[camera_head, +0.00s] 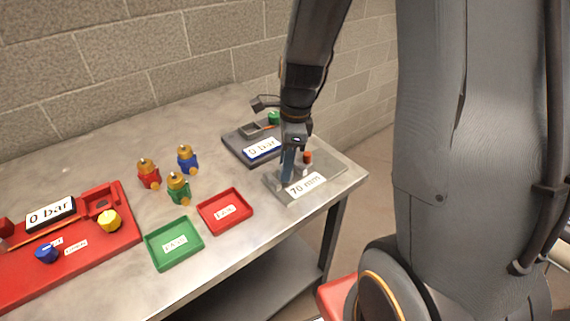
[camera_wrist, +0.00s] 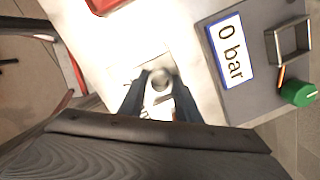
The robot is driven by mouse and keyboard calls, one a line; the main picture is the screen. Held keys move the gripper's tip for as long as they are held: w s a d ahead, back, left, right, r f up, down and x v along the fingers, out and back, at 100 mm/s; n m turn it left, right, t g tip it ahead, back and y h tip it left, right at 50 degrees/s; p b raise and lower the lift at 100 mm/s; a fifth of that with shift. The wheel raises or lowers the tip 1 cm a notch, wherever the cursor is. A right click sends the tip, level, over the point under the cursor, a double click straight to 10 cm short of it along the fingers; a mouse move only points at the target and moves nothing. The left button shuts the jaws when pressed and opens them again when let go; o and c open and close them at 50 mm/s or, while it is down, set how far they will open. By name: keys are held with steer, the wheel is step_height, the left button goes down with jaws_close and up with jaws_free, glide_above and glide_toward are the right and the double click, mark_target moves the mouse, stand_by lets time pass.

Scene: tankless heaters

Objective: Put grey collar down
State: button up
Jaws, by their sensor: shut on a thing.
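My gripper (camera_head: 288,168) points down over the grey plate with the "70 mm" label (camera_head: 305,185) at the right end of the table. In the wrist view its two dark fingers (camera_wrist: 160,92) are closed on a round, blurred grey thing, which I take to be the grey collar (camera_wrist: 160,76). In the head view the collar is hidden by the fingers. I cannot tell whether it touches the plate. An orange-red capped piece (camera_head: 307,157) stands on the plate just right of the fingers.
A dark grey unit with a "0 bar" display (camera_head: 262,148) and a green knob (camera_head: 274,118) lies behind the plate. Red (camera_head: 226,211) and green (camera_head: 175,245) trays, several coloured valves (camera_head: 178,187) and a red panel (camera_head: 95,262) are to the left. The table's right edge is close.

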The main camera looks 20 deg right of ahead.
steer(key=o, duration=0.8)
steer(key=shift+f, duration=0.1)
step_height(320, 180, up, 11)
steer(key=d+b, duration=0.1)
steer(key=s+f+n, duration=0.2)
steer(key=s+n, duration=0.1)
steer(key=n, duration=0.3)
steer(key=s+a+f+n+h, duration=0.1)
steer(key=s+f+n, duration=0.2)
steer(key=n, duration=0.4)
steer(key=s+f+n, duration=0.2)
steer(key=f+n, duration=0.1)
steer(key=n, duration=0.3)
steer(key=shift+s+a+n+t, duration=0.15)
steer(key=shift+s+n+t, duration=0.15)
steer(key=shift+s, duration=0.1)
steer(key=shift+s+a+f+n, duration=0.15)
steer(key=shift+s+f+n, duration=0.15)
steer(key=shift+n, duration=0.5)
steer(key=shift+r, duration=0.1)
